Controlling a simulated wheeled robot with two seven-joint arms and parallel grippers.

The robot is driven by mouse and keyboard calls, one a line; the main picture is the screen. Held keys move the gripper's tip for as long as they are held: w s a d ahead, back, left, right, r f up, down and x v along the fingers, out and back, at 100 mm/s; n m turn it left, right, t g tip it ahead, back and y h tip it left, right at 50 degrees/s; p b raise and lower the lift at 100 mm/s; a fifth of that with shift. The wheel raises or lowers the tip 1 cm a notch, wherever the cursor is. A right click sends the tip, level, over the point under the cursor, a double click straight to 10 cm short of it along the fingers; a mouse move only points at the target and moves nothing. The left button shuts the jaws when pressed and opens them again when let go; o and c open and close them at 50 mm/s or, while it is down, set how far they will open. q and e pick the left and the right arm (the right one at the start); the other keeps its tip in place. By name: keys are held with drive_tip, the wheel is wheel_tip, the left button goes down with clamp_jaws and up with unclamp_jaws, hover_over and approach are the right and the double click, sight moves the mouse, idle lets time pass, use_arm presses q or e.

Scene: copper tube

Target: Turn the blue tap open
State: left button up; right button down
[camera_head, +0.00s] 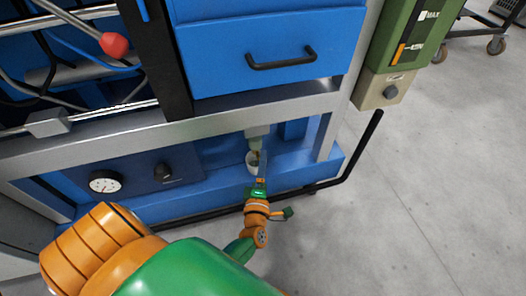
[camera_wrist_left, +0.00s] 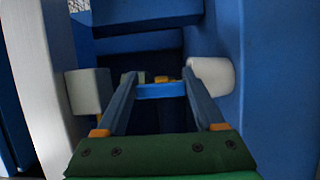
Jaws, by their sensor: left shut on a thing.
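My left gripper (camera_head: 262,160) reaches into the lower recess of the blue machine, under the grey frame bar. In the left wrist view its two dark fingers (camera_wrist_left: 158,92) are shut on a small blue bar, which appears to be the blue tap (camera_wrist_left: 160,91). A brass-coloured piece (camera_wrist_left: 161,79) shows just behind the tap. In the head view the tap cannot be made out clearly, as the gripper and a pale round part (camera_head: 252,161) crowd that spot. My right gripper is out of view.
A pale cylinder (camera_wrist_left: 213,75) lies close right of the fingers, and a pale block (camera_wrist_left: 88,92) stands left. A gauge (camera_head: 105,182) and black knob (camera_head: 163,172) sit on the lower panel. A drawer (camera_head: 260,45) is above. Open floor (camera_head: 420,190) lies right.

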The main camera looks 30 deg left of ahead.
use_arm(q)
drive_tip(key=o, duration=1.4)
drive_tip(key=p+v, duration=0.1)
drive_tip(key=v, duration=0.6)
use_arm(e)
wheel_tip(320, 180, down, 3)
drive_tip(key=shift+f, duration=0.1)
